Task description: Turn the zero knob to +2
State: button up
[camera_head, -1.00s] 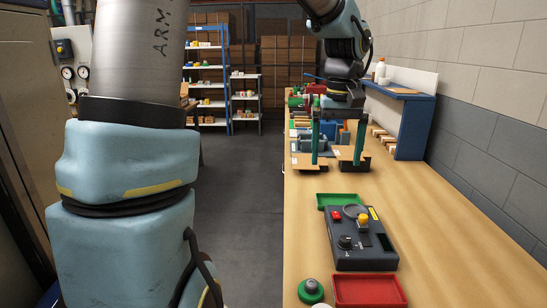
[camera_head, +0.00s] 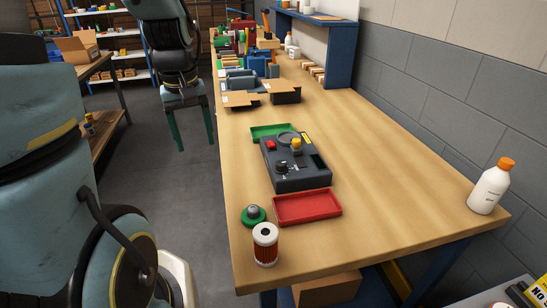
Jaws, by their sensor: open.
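A dark grey device (camera_head: 300,181) sits on the wooden bench. A black knob (camera_head: 282,167), likely the zero knob, is on its near left part; its markings are too small to read. The device also carries a red button (camera_head: 271,145), a round grey pan (camera_head: 287,137), a yellow-topped piece (camera_head: 296,145) and a dark window (camera_head: 318,161). My gripper (camera_head: 194,144) is open and empty, its two green fingers pointing down. It appears left of the bench's left edge, farther back than the device and apart from it.
A green tray (camera_head: 259,131) lies behind the device and a red tray (camera_head: 320,210) in front. A green-based grey dome (camera_head: 253,213) and a red-and-white cylinder (camera_head: 265,245) stand near the front edge. A white bottle (camera_head: 489,190) stands right. The bench's right side is mostly clear.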

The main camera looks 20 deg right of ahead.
jog(key=d+n+b, duration=0.1)
jog(key=d+b, duration=0.1)
jog(key=d, duration=0.9)
jog(key=n+g+b, duration=0.1)
jog(key=n, duration=0.1)
send_over(281, 162)
notch_tip(281, 162, down, 10)
jog(key=shift+s+f+p, duration=0.1)
jog(key=shift+p, duration=0.95)
grip_shut()
